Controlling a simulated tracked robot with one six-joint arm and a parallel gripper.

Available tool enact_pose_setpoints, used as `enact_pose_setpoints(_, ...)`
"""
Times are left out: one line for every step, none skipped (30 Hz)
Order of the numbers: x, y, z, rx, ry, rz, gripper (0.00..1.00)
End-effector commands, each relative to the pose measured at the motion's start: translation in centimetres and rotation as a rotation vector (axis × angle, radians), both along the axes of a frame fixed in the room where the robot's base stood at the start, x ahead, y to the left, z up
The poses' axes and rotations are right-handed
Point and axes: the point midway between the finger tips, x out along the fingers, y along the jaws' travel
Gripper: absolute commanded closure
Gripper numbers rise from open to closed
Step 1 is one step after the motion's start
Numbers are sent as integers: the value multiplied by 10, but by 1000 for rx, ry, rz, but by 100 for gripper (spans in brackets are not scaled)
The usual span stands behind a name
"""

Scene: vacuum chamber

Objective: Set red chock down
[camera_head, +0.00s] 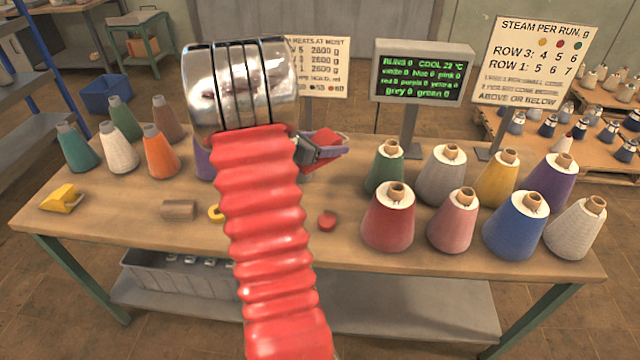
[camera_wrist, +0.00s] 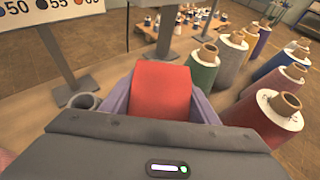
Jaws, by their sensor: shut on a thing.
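The red chock (camera_wrist: 161,92) is between the purple fingers of my gripper (camera_wrist: 160,100) in the wrist view. In the head view the red chock (camera_head: 326,139) shows at the end of my gripper (camera_head: 330,150), above the table behind my red arm. My gripper is shut on it. The wooden table (camera_head: 345,225) lies below. How far the chock is above the table top is hard to tell.
Several large yarn cones, such as the red cone (camera_head: 388,222) and green cone (camera_head: 386,170), stand right of my gripper. Smaller cones, a yellow chock (camera_head: 62,198) and a brown block (camera_head: 178,209) are at left. A small red piece (camera_head: 327,221) lies mid-table. A screen (camera_head: 420,75) and signs stand behind.

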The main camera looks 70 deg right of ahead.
Motion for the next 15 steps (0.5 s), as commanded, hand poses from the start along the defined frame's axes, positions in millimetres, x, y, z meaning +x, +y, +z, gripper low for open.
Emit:
enact_pose_setpoints(0,0,-11,4,4,1,80)
enact_pose_setpoints(0,0,-16,2,3,1,80)
enact_pose_setpoints(0,0,-24,4,4,0,80)
enact_pose_setpoints(-1,0,-29,2,4,0,80)
enact_pose_setpoints(-1,0,-35,3,4,1,80)
enact_pose_setpoints(0,0,-41,2,4,0,80)
enact_pose_setpoints(0,0,-46,2,4,0,80)
enact_pose_setpoints(-1,0,-52,2,4,0,80)
enact_pose_setpoints(-1,0,-58,2,4,0,80)
enact_pose_setpoints(-1,0,-63,1,4,1,80)
enact_pose_setpoints(-1,0,-69,2,3,-1,80)
enact_pose_setpoints(-1,0,-75,2,3,-1,80)
enact_pose_setpoints(-1,0,-80,1,2,-1,80)
enact_pose_setpoints(-1,0,-85,2,4,0,80)
enact_pose_setpoints(-1,0,-91,2,3,0,80)
